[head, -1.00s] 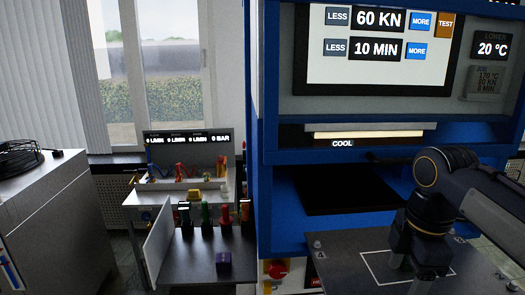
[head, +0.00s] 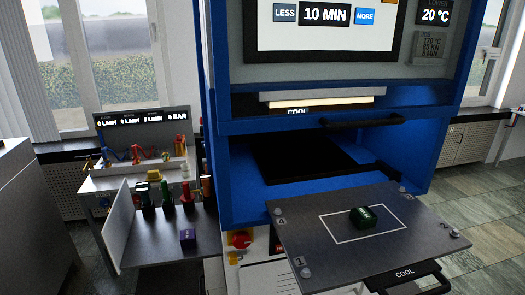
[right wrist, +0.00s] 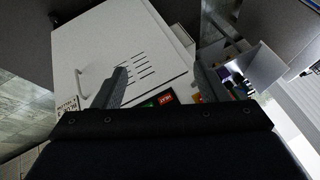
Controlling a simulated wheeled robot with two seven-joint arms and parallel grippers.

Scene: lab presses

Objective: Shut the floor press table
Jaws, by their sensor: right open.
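The blue floor press (head: 300,190) stands in the middle of the head view. Its grey table (head: 300,240) is pulled out in front of the opening, with numbered corner knobs and a white rectangle marked on top. A dark green block (head: 363,217) sits inside that rectangle. My right gripper (right wrist: 162,85) shows in the right wrist view with its two fingers apart and nothing between them. That view looks past the fingers to a white cabinet (right wrist: 140,45) with slots. Neither gripper shows in the head view.
A black bar handle (head: 360,121) runs across the press front above the opening. A lower drawer marked COOL (head: 408,275) lies below the table. Tiled floor is free at right.

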